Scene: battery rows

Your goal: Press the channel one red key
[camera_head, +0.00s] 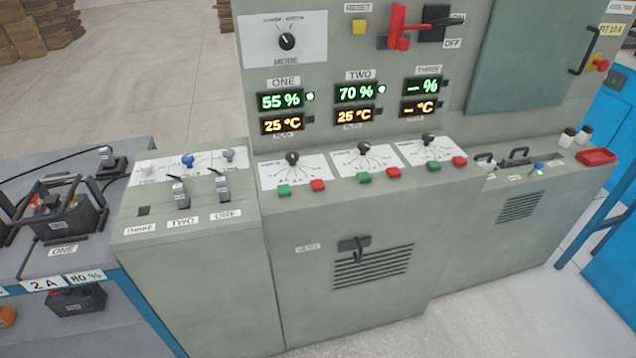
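The grey control cabinet (350,260) stands in the middle of the view. On its sloped ledge, the leftmost knob (292,157) sits below the display labelled ONE (281,101), which reads 55 % and 25 °C. In front of this knob are a green key (284,190) and, just to its right, a red key (318,185). Both keys are uncovered, and nothing touches them. Neither of my grippers is in view.
More green and red key pairs sit right, under TWO (354,93) and THREE (426,86). A lower box with upright levers (181,193) adjoins at left. A battery (60,215) stands on the left bench. A black handle (354,245) sticks out below the ledge.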

